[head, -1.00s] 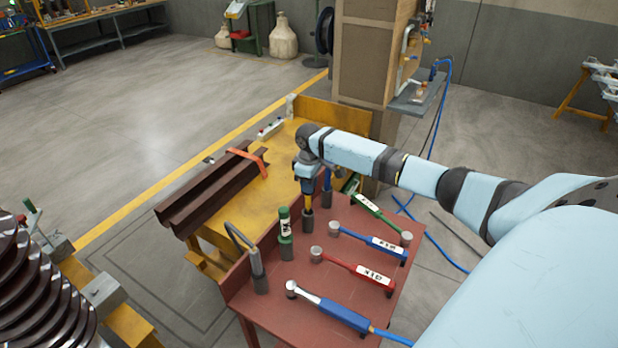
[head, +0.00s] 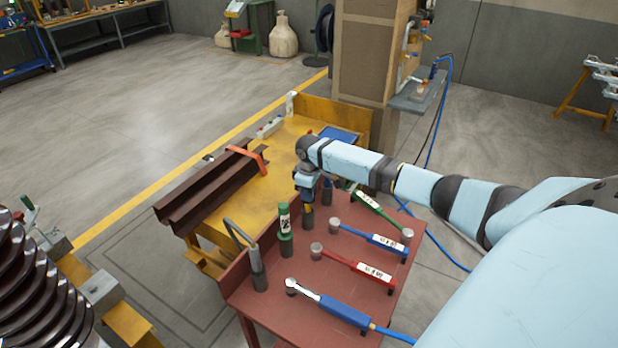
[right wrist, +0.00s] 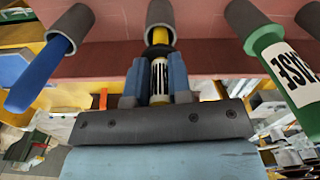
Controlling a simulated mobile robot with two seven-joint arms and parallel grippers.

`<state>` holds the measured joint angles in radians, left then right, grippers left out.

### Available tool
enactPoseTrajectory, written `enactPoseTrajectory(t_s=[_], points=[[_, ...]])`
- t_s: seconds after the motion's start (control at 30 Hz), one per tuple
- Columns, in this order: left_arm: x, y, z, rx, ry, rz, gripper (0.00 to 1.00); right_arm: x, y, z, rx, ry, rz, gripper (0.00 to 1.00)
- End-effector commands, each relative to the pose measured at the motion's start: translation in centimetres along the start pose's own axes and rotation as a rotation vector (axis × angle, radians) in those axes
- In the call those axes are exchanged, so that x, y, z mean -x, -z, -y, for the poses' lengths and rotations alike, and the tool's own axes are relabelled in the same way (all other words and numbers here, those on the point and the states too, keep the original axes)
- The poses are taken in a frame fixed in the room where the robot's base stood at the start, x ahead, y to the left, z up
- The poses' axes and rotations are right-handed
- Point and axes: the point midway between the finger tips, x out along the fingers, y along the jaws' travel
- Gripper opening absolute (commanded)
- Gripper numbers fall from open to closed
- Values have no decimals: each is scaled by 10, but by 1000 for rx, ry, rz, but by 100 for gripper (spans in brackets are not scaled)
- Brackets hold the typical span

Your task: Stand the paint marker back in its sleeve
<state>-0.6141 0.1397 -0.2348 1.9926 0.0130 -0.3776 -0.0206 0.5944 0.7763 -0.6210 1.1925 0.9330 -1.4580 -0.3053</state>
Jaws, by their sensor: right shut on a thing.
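The paint marker (right wrist: 159,76) is yellow with a black band and a white printed label. My right gripper (head: 307,194) is shut on it, with blue fingers on both sides of the label in the right wrist view (right wrist: 155,82). A dark grey sleeve (right wrist: 160,14) stands on the red table in line with the marker; it also shows in the head view (head: 308,220). The marker's yellow end meets the sleeve's mouth and seems to be inside it; how deep I cannot tell. My left gripper is not in view.
Close beside are sleeves holding a blue marker (right wrist: 38,76) and a green marker (right wrist: 284,66). A grey hooked tool (head: 240,236) stands at the left. Several torque wrenches, including a red one (head: 355,266), lie on the red table (head: 262,312). A yellow bench (head: 282,150) adjoins it.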

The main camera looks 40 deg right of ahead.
Motion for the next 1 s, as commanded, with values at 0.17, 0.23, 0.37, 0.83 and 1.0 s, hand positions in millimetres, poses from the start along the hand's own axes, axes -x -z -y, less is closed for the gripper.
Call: enactPoseTrajectory(t_s=[0.17,0.23,0.37,0.83,1.0], points=[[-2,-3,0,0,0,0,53,-10,0,0,0,1,0,0],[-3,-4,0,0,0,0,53,-14,0,0,0,1,0,0],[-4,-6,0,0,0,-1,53,-20,0,0,0,0,0,0],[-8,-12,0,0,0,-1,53,-39,0,0,0,0,0,0],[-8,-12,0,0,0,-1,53,-39,0,0,1,-1,0,0]])
